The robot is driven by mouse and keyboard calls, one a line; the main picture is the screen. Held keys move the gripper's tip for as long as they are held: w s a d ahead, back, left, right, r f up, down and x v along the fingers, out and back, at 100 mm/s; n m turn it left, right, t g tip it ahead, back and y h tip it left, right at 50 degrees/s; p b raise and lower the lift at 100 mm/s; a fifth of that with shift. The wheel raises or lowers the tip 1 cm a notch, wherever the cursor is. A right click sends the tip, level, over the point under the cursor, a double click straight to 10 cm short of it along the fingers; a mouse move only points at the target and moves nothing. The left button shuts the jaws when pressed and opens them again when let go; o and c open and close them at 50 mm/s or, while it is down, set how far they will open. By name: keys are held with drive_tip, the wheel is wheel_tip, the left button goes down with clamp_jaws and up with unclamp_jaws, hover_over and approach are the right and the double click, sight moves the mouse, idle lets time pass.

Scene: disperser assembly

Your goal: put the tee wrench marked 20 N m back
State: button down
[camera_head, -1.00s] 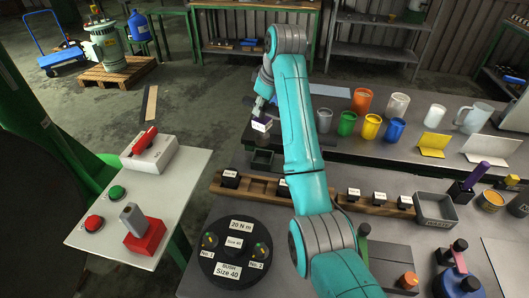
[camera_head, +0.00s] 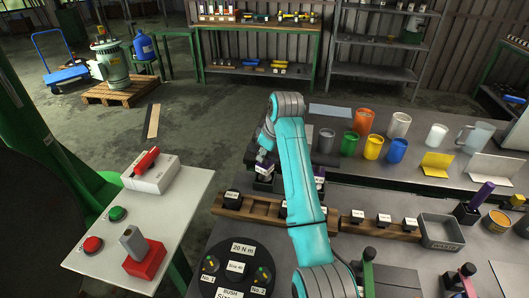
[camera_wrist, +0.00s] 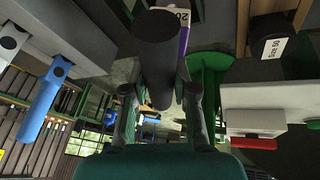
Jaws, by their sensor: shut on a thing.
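My gripper (camera_head: 264,155) is beyond the teal forearm, low over the near edge of the far bench. It is shut on the tee wrench (camera_head: 264,169), whose purple part and white label show below the jaws. In the wrist view, the wrench's dark round bar (camera_wrist: 168,55) lies between the two fingers (camera_wrist: 160,112), and part of the label reads "20". A dark holder (camera_head: 262,185) is right under the wrench. I cannot tell whether the wrench touches it or sits inside. Another purple-topped piece (camera_head: 319,174) stands to the right, partly hidden by my arm.
Several mugs, including a green one (camera_head: 349,145), stand on the far bench to the right. A wooden rack (camera_head: 262,208) with labelled sockets is in front. A round black plate (camera_head: 236,268) marked 20 N m is nearer. A red-buttoned panel (camera_head: 190,190) is left.

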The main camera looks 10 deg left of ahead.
idle(0.3)
drive_tip(key=c, duration=0.9)
unclamp_jaws()
drive_tip(key=shift+f, duration=0.1)
drive_tip(key=v, duration=1.2)
drive_tip(key=shift+r, duration=0.2)
